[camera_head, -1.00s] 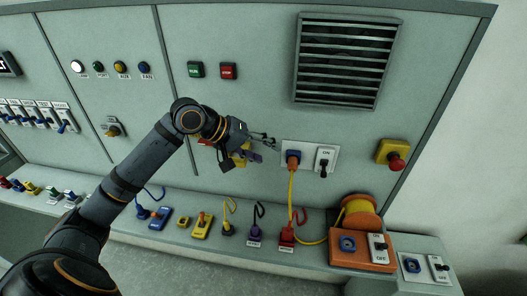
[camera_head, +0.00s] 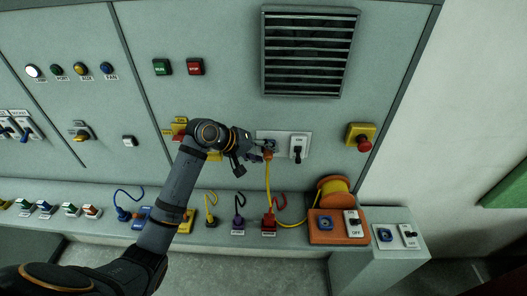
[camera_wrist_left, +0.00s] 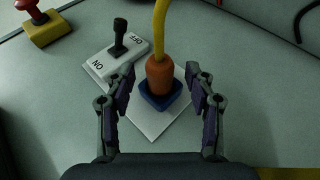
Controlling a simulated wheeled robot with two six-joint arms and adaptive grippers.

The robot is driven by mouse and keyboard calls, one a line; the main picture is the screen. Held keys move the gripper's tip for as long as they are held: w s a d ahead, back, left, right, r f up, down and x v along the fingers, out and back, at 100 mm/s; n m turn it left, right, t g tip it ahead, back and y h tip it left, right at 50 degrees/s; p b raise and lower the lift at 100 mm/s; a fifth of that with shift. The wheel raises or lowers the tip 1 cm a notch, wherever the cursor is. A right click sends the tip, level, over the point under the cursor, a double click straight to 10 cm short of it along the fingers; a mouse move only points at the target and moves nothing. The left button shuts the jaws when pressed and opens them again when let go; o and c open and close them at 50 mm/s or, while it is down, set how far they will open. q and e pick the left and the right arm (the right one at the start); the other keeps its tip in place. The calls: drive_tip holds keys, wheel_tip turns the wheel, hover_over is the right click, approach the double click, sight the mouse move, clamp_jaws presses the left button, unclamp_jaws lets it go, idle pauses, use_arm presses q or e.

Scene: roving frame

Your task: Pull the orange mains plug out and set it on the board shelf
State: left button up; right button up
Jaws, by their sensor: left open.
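The orange mains plug (camera_head: 268,154) sits in a blue socket on a white wall plate, with a yellow cable running from it. In the left wrist view the plug (camera_wrist_left: 159,75) is seated in the blue socket (camera_wrist_left: 160,97), between the fingers. My left gripper (camera_head: 262,150) is at the plug; its fingers (camera_wrist_left: 160,103) are open on either side, apart from it. A switch (camera_head: 298,149) marked ON stands right beside the socket. The board shelf (camera_head: 330,254) runs along the foot of the panel. My right gripper is not in view.
On the shelf stand several coloured plugs, such as a red one (camera_head: 269,223) and a purple one (camera_head: 238,225). A red emergency button (camera_head: 364,145) is on the panel.

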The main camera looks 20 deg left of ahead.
use_arm(q)
clamp_jaws()
drive_tip(key=shift+s+d+p, duration=0.1)
drive_tip(key=shift+s+p, duration=0.25)
drive_tip(key=shift+s+d+r+p, duration=0.15)
drive_tip(key=shift+s+p, duration=0.2)
drive_tip(key=shift+s, duration=0.4)
drive_tip(key=shift+s+d+p, duration=0.2)
drive_tip(key=shift+s+p, duration=0.15)
drive_tip(key=shift+s, duration=0.25)
drive_tip(key=shift+s+d+p, duration=0.15)
drive_tip(key=shift+s+p, duration=0.2)
drive_tip(key=shift+s, duration=0.2)
